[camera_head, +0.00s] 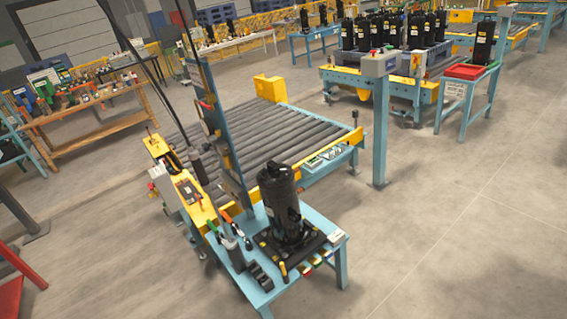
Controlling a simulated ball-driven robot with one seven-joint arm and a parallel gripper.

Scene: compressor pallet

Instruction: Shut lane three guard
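I see no lane number, so I cannot tell which part is the lane three guard. A grey roller conveyor (292,135) with a blue frame lies in the middle. A yellow box-shaped cover (270,88) stands at its far end, and a long yellow housing (200,210) runs along its near left side. A tall blue upright panel (222,125) rises beside that housing. Farther back, another conveyor with yellow side parts (345,76) carries a grouped load of black compressors (390,32). My gripper is not in view.
A blue stand (341,268) holds a black compressor (280,200) and tools in front. A blue post (380,140) with a grey control box (380,64) stands right of the conveyor. A red tray (465,71) sits on a side table. The right floor (470,220) is clear.

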